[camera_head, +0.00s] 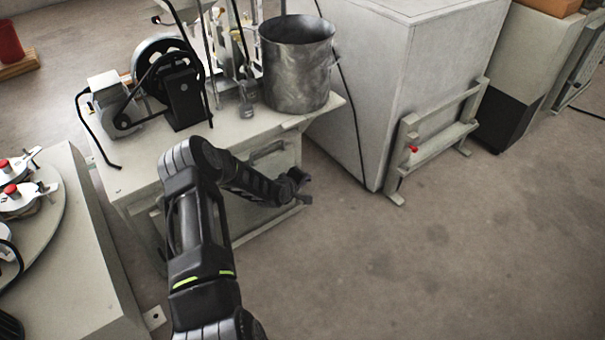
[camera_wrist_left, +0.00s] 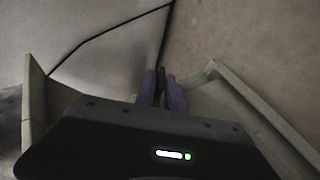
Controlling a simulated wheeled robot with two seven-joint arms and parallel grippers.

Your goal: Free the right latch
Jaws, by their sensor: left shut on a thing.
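My left arm reaches in from the lower left in the head view. Its gripper (camera_head: 299,187) is at the right end of the table's lower front box. In the left wrist view the two purple-grey fingers (camera_wrist_left: 162,92) are close together, with a narrow dark part (camera_wrist_left: 160,84) between them. The fingers are shut on this part; I cannot tell for sure whether it is the right latch. No latch shows clearly on the front of the box (camera_head: 262,216), which my arm partly covers. My right gripper is not in view.
The table (camera_head: 135,178) carries a metal pot (camera_head: 297,65) and a motor with a wheel (camera_head: 165,80). A large grey cabinet (camera_head: 390,70) stands at right, with a wooden frame (camera_head: 440,140) against it. Red-knobbed clamps (camera_head: 18,188) sit at far left. The right floor is clear.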

